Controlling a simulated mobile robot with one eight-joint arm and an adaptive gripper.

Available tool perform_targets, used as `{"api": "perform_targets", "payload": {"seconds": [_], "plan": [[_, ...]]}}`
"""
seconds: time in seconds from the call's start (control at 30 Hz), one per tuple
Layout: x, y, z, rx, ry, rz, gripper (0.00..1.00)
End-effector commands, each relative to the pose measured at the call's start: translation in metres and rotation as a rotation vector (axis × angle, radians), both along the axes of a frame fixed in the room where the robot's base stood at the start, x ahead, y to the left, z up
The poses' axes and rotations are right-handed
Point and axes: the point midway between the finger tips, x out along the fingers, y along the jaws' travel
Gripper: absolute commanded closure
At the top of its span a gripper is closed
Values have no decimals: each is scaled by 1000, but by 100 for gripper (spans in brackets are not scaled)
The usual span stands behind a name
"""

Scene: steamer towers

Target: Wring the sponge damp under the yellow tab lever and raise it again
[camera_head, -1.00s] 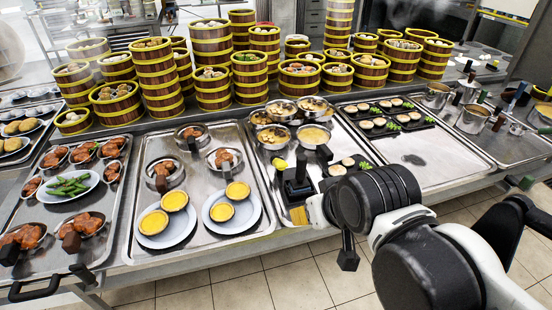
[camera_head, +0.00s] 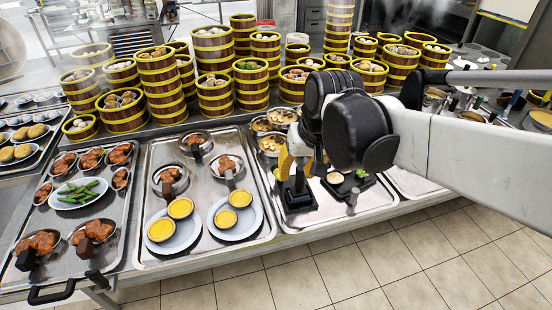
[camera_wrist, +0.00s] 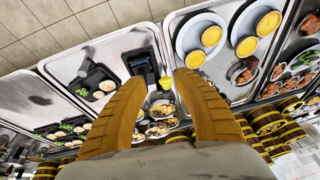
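A black press-like device (camera_head: 298,196) stands on the metal tray near the counter's front. It also shows in the wrist view (camera_wrist: 145,64). A small bright yellow piece (camera_wrist: 166,83) lies at its edge in the wrist view; I cannot tell whether it is the lever's tab or the sponge. No other sponge can be made out. My gripper (camera_wrist: 160,78) is open, its two orange fingers apart with nothing held between them. It is above and behind the device, and the yellow piece shows between the fingertips. In the head view my arm hides part of this area.
Metal bowls (camera_head: 270,145) stand behind the device. Plates with yellow tarts (camera_head: 180,208) are on the tray to the left. A black tray with food (camera_head: 340,184) is to the right. Bamboo steamer towers (camera_head: 212,95) line the back. The floor in front is clear.

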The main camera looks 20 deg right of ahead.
Motion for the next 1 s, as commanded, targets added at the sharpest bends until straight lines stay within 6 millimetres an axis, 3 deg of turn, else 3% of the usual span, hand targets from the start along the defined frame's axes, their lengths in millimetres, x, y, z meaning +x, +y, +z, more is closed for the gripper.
{"api": "perform_targets", "payload": {"seconds": [0.03, 0.13, 0.3, 0.4, 0.67, 1.0], "plan": [[19, -1, 12, 13, 35, -8, 65], [49, -4, 13, 40, 114, -22, 65], [91, -8, 2, 82, 231, -37, 65], [106, -11, -8, 100, 278, -44, 65], [118, -11, -28, 115, 323, -48, 65], [120, -1, -92, 115, 322, -47, 65]]}}
